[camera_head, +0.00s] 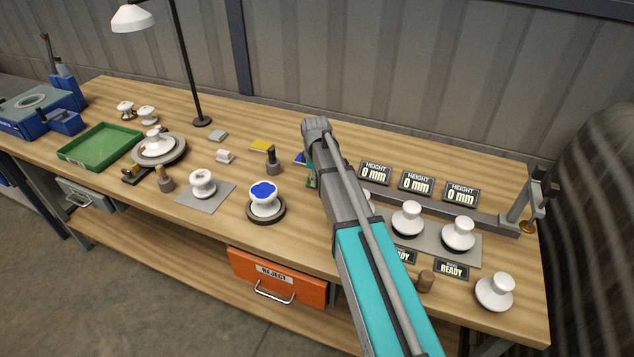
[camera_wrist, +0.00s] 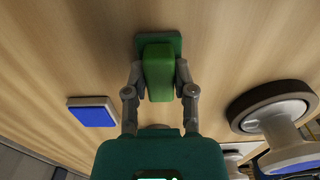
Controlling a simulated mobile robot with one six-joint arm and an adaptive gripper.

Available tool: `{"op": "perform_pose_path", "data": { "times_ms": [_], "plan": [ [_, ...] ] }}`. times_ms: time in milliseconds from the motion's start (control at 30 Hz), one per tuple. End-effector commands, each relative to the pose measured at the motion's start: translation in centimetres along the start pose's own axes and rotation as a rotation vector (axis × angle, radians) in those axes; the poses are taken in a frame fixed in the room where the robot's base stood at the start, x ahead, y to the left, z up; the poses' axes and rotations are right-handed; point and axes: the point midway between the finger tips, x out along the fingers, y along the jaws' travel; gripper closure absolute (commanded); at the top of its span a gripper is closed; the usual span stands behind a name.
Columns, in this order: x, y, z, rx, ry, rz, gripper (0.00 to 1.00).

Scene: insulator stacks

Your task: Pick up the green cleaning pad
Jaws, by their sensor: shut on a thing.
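The green cleaning pad (camera_wrist: 159,80) is a bright green block on a flatter, darker green base. In the wrist view it sits between the two grey fingers of my gripper (camera_wrist: 160,72), which are closed against its sides. In the head view only a sliver of the green pad (camera_head: 312,181) shows beside my arm, which hides most of the gripper. I cannot tell whether the pad touches the wooden table or is slightly above it.
A blue pad (camera_wrist: 93,114) lies close by. A white insulator with a blue top (camera_head: 264,197) stands on a dark round base. Right of my arm are height displays (camera_head: 416,183) and white insulators (camera_head: 458,233). A green tray (camera_head: 100,147) is far left.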

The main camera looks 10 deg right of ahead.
Motion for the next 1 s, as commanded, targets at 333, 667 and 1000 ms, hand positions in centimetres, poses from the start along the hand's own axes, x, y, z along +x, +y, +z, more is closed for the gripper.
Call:
{"op": "perform_pose_path", "data": {
  "times_ms": [333, 667, 1000],
  "plan": [
    [0.0, 0.0, 0.0, 0.000, 0.000, 0.000, 1.00],
    [-0.8, 0.0, 0.0, 0.000, 0.000, 0.000, 1.00],
    [-3.5, 0.0, 0.0, -0.001, 0.000, 0.000, 1.00]
  ]
}}
